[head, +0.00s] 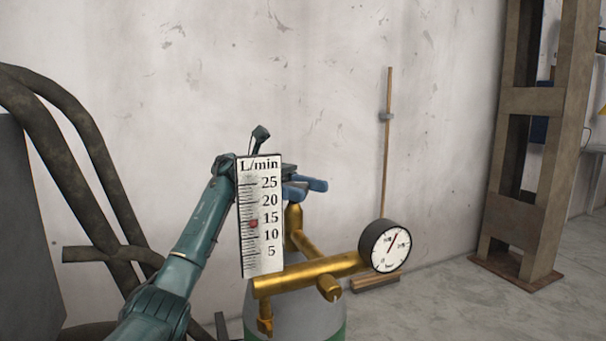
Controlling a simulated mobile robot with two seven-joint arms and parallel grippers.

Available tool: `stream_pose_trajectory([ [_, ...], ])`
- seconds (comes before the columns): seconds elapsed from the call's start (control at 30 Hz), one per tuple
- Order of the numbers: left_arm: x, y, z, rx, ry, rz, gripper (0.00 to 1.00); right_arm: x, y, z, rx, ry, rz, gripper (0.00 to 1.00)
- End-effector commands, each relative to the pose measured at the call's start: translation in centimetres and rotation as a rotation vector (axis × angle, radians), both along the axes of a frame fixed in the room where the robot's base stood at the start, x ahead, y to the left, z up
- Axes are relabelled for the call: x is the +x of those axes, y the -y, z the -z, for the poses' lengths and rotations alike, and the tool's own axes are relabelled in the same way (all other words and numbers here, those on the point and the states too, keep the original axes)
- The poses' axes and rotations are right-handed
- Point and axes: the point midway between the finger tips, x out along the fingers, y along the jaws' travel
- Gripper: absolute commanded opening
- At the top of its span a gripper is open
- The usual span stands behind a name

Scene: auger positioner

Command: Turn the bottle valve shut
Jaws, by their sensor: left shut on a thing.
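The gas bottle (310,322) stands at the lower middle, grey on top with a green band below. Brass fittings rise from it. The bottle valve's brass body (293,215) shows as a short upright piece just under my gripper, and its handle is hidden. My left gripper (306,187), with blue fingers, is shut at the top of this valve. The L/min flow scale (262,215) covers part of my wrist; its red marker is near 13. The round pressure gauge (385,246) sits right of the brass pipe, its needle pointing up and right. My right gripper is out of view.
Thick dark tubes (95,170) stand at the left. A thin wooden pole (387,150) leans by the scuffed wall behind the bottle. A brown steel post (537,130) stands at the right. The floor at the lower right is clear.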

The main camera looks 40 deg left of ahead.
Motion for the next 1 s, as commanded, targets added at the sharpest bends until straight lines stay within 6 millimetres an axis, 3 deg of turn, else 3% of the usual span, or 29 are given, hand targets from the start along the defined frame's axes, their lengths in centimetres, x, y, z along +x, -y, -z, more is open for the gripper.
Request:
stream_pose_trajectory([
  [0.07, -0.1, -0.1, -0.4, 0.001, -0.001, 0.050, 0.23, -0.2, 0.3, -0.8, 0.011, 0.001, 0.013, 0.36],
  [0.4, -0.4, -0.1, -0.1, 0.001, 0.000, 0.187, 0.23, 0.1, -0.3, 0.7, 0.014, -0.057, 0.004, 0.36],
  [0.97, -0.4, -0.1, 0.1, 0.002, -0.001, 0.213, 0.23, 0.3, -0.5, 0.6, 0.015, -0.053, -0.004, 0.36],
  [1.0, -0.4, -0.1, 0.1, 0.002, -0.001, 0.213, 0.49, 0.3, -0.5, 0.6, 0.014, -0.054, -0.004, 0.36],
])
